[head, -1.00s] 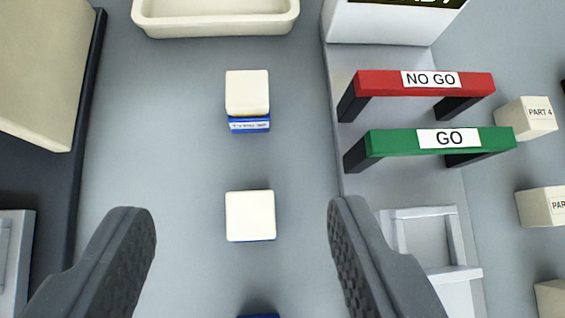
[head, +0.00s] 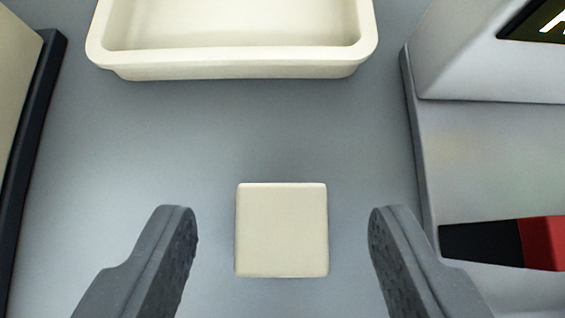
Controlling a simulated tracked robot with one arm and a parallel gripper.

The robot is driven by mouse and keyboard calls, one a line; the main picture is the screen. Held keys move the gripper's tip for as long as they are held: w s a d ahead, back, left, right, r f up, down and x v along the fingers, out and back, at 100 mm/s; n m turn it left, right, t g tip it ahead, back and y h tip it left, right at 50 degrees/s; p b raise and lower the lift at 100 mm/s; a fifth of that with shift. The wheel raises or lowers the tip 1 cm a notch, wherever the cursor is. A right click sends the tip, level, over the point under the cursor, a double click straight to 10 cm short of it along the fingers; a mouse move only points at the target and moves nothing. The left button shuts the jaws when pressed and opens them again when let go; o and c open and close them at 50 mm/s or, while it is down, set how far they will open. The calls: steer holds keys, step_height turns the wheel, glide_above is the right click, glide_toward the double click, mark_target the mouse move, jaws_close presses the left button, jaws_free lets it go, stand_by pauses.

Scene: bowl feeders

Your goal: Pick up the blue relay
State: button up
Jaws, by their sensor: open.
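A cream-topped block (head: 282,230) lies between my fingertips in the head view, with a gap on each side. Only its cream top shows now; no blue part of it is visible in this frame. My gripper (head: 282,235) is open and empty, its two grey fingers on the left and right of the block, not touching it. How far the fingertips are above the surface is hard to tell.
A cream tray (head: 235,72) stands beyond the block at the top. A white box-like unit (head: 470,60) and a red and black bar (head: 545,243) are on the right. A dark-edged block (head: 15,150) is on the left. The grey surface between is clear.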

steer(key=shift+x, duration=1.1)
steer(key=shift+s, duration=0.1)
steer(key=c, duration=1.1)
